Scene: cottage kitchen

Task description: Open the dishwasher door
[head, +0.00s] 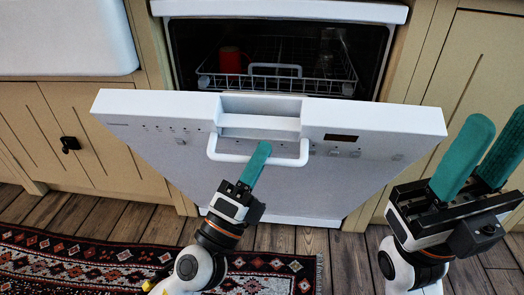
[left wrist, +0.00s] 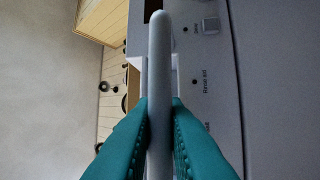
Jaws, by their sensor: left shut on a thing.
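The white dishwasher door (head: 270,185) is tilted partly open, its top edge leaning out from the machine. Its white bar handle (head: 230,157) runs across the upper front below a recess. My left gripper (head: 262,150) is at the handle's middle in the head view. In the left wrist view its teal fingers (left wrist: 160,115) are shut on the handle (left wrist: 158,60), one finger on each side. My right gripper (head: 497,140) is at the right with its two teal fingers apart, nothing between them and clear of the door.
Inside the dishwasher, a wire rack (head: 285,82) holds a red cup (head: 230,60) and a clear glass (head: 328,50). Cream cabinets (head: 90,130) flank the machine. A patterned rug (head: 100,262) lies at the lower left on the wooden floor (head: 345,262).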

